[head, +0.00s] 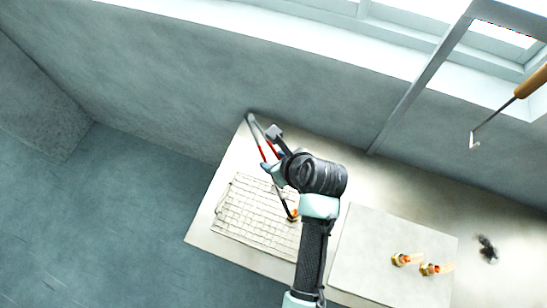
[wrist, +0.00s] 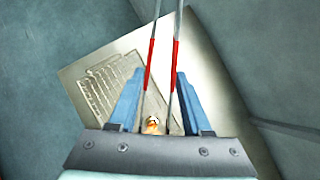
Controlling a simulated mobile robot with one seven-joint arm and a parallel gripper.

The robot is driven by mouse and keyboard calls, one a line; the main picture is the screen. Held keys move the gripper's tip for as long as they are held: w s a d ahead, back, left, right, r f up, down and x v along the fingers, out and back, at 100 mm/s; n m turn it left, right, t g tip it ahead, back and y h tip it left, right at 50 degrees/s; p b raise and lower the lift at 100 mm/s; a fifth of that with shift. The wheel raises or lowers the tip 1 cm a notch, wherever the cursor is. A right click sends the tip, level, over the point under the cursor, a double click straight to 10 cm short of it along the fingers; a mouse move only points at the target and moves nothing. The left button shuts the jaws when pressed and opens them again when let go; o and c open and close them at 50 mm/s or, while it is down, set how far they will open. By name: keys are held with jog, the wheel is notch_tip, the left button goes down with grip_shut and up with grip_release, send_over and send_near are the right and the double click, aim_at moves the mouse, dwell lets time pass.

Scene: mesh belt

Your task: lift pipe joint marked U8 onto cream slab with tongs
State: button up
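My gripper (head: 270,166) holds the tongs (head: 263,150), which have dark arms and red bands. In the wrist view the blue fingers (wrist: 158,98) stand on both sides of the tongs (wrist: 161,65). A brass-and-orange pipe joint (head: 294,214) is at the tongs' lower tips, at the right edge of the mesh belt (head: 232,234). It also shows between the tong arms in the wrist view (wrist: 153,126); I cannot tell whether the tips touch it. The cream slab (head: 372,226) lies to the right, bearing two similar pipe joints (head: 400,260) (head: 430,269). No marking is legible.
The pale table (head: 210,223) carries the belt and slab. A small dark object (head: 487,249) lies right of the slab. A wooden-handled hooked tool (head: 510,101) shows at upper right, and a grey post (head: 415,90) rises behind the table. The slab's upper left is clear.

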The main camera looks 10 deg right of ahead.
notch_tip(320, 180, down, 10)
jog(key=b, duration=0.9)
dwell(0.3)
grip_shut()
jog(key=shift+r, duration=0.15)
